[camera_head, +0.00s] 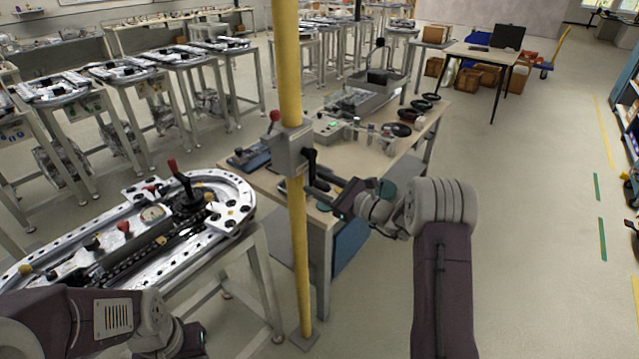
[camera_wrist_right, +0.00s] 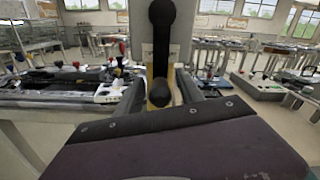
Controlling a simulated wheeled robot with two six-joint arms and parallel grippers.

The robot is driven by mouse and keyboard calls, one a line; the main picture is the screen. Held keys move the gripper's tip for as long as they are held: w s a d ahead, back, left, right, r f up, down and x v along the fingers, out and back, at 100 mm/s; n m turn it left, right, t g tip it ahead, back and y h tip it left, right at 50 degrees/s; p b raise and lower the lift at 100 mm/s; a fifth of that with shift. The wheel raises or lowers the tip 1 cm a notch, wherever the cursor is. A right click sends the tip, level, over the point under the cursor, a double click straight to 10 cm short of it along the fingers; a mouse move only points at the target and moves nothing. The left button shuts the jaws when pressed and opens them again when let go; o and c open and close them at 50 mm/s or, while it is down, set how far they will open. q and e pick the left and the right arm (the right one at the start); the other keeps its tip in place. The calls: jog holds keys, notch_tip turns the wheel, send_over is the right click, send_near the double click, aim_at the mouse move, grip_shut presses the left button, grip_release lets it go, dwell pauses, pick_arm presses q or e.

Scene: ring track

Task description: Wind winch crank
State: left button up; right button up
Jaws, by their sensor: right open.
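The winch is a grey box (camera_head: 292,152) on a yellow post (camera_head: 291,70). Its black crank (camera_head: 309,156) hangs down on the box's right side, with a red knob (camera_head: 275,116) at the upper left. In the right wrist view the crank arm (camera_wrist_right: 161,40) points straight down to a round black knob (camera_wrist_right: 160,93). My right gripper (camera_head: 322,190) is open beside the crank. In the wrist view its fingers lie on either side of the knob; contact is not clear. My left gripper (camera_head: 187,342) is low at the bottom left, its fingers mostly hidden.
A metal ring track (camera_head: 100,222) on a stand is left of the post. A wooden workbench (camera_head: 375,150) with tools and black rings stands behind it. Open floor (camera_head: 530,220) lies to the right.

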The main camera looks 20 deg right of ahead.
grip_shut()
jog(key=shift+f, duration=0.15)
dwell(1.2)
